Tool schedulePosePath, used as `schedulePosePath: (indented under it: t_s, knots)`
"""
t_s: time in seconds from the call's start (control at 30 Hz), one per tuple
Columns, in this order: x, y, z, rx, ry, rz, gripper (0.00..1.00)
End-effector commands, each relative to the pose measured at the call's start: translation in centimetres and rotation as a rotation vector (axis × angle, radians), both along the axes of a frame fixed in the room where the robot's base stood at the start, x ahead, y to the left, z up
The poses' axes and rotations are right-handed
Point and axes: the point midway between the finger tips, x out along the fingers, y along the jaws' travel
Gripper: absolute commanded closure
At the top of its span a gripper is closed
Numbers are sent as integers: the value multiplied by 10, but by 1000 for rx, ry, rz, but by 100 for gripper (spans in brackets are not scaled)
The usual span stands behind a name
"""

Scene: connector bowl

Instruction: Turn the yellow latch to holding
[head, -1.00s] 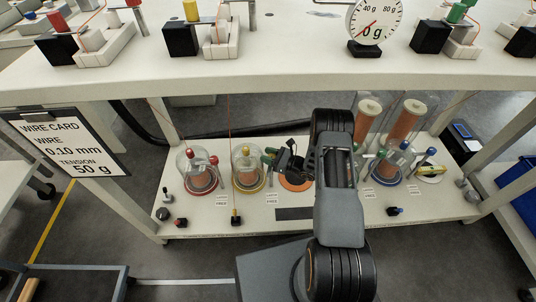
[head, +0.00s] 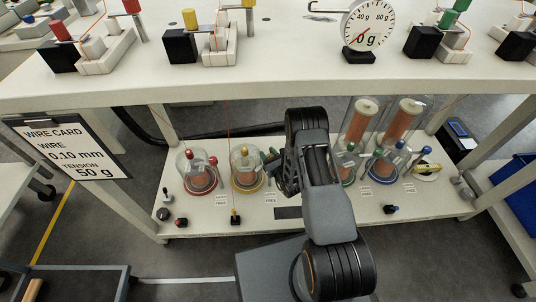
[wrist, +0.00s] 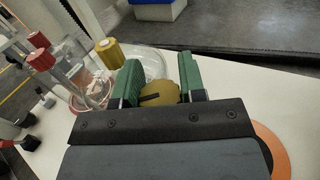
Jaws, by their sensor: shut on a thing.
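The yellow latch knob (wrist: 160,88) is round with a black mark on top. It sits between the two green fingers of my gripper (wrist: 160,76) in the wrist view, and the gripper is shut on it. In the head view my gripper (head: 278,170) is at the right side of the yellow spool station (head: 246,170) on the lower shelf. That station has a clear dome and a yellow base ring. A label (head: 271,199) in front of it reads LATCH FREE. The latch is not clearly visible in the head view.
The red station (head: 197,172) stands to the left. The blue station (head: 390,165) stands right of my arm. An orange disc (wrist: 272,148) lies near my gripper.

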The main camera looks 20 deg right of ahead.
Motion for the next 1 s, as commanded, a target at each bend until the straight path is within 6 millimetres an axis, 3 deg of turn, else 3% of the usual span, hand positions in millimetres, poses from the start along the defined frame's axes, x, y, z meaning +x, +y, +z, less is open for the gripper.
schedulePosePath:
  t_s: [0.53, 0.57, 0.8, 1.0]
  knots:
    - [-1, -1, -1, 2, 1, -20, 100]
    - [-1, -1, -1, 2, 1, -20, 60]
    - [0, 0, 0, 2, 1, -20, 37]
    - [0, 0, 0, 1, 0, -19, 37]
